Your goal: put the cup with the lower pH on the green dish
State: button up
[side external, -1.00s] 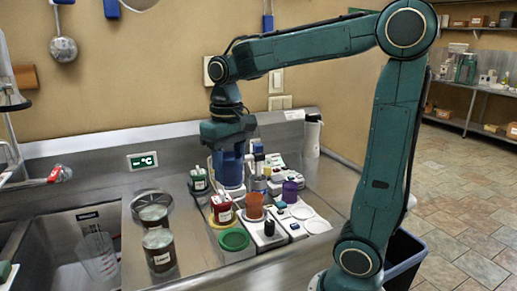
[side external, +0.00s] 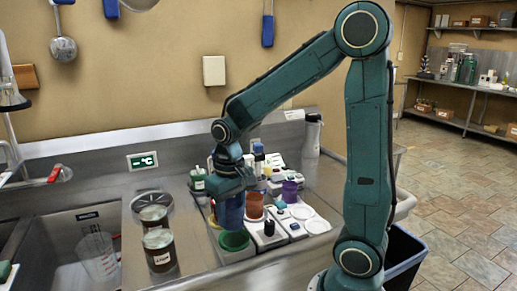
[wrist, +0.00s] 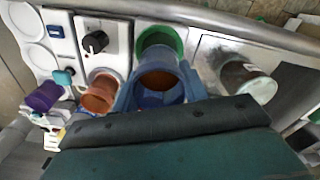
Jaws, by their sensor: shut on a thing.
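My gripper (side external: 231,194) is shut on a blue cup (side external: 231,214), held upright. In the wrist view the blue cup (wrist: 160,97) shows brown contents between my fingers. The green dish (side external: 234,241) is just below the cup in the side view and just beyond it in the wrist view (wrist: 160,38). I cannot tell whether they touch. An orange cup (side external: 254,207) stands right of the blue cup. A purple cup (side external: 290,191) stands farther right. No pH reading is legible.
A device with a black knob (side external: 269,228) stands right of the dish. Small bottles and a green-topped jar (side external: 198,180) stand behind. White round pads (side external: 317,226) lie at right.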

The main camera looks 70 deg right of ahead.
aim_at(232, 224)
jog(key=shift+f, duration=2.05)
jog(key=shift+f, duration=0.1)
jog(key=o, duration=1)
notch_tip(232, 224, up, 12)
jog(key=shift+s, duration=0.1)
